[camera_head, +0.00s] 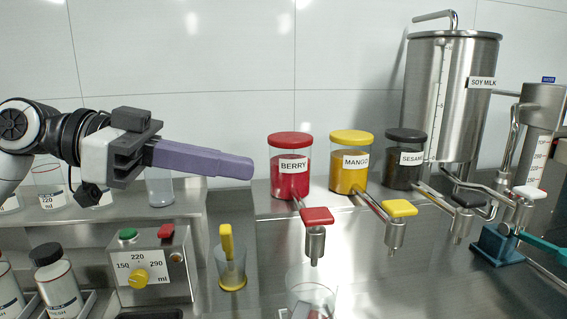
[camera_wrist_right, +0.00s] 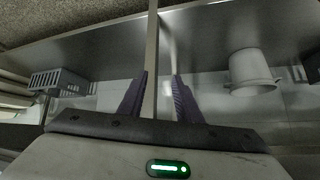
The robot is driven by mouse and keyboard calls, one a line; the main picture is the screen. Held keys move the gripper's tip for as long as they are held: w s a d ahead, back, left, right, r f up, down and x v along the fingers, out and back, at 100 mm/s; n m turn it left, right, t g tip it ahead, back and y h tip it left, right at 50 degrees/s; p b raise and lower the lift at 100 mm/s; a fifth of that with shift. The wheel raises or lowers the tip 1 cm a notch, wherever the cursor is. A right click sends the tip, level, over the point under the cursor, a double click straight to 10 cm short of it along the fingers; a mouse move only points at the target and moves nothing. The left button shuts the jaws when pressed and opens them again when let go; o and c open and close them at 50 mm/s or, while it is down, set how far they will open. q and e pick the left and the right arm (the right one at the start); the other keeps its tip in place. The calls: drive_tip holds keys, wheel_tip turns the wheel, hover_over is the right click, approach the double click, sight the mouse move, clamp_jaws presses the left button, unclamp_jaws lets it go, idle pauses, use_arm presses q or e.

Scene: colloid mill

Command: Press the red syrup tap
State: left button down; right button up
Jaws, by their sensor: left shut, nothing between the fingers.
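The red syrup tap (camera_head: 317,216) has a flat red lever on a metal spout, in front of the BERRY jar (camera_head: 290,175) with its red lid. A clear cup (camera_head: 308,285) stands below the spout, cut off by the bottom edge. My left gripper (camera_head: 250,168) comes in from the left, its purple fingers shut and empty. Its tips are to the left of the BERRY jar, above and left of the red lever, apart from it. My right gripper (camera_wrist_right: 161,88) shows in the right wrist view, fingers apart with nothing held between them.
Yellow MANGO (camera_head: 401,208) and black SESAME (camera_head: 468,199) taps stand to the right. A steel SOY MILK tank (camera_head: 440,95) is behind them. A control box (camera_head: 152,272) and a cup with a yellow item (camera_head: 231,270) are at lower left. A white cup-like vessel (camera_wrist_right: 252,75) shows in the right wrist view.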

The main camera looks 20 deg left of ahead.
sight(317, 216)
use_arm(q)
drive_tip(key=a+p, duration=0.1)
drive_tip(key=p, duration=0.2)
drive_tip(key=shift+s+r+p, duration=0.1)
drive_tip(key=shift+r+p, duration=0.2)
drive_tip(key=shift+r, duration=0.1)
use_arm(e)
drive_tip(key=r, duration=0.1)
drive_tip(key=d+r, duration=0.1)
drive_tip(key=r, duration=0.1)
drive_tip(key=shift+s+d, duration=0.2)
drive_tip(key=shift+s, duration=0.15)
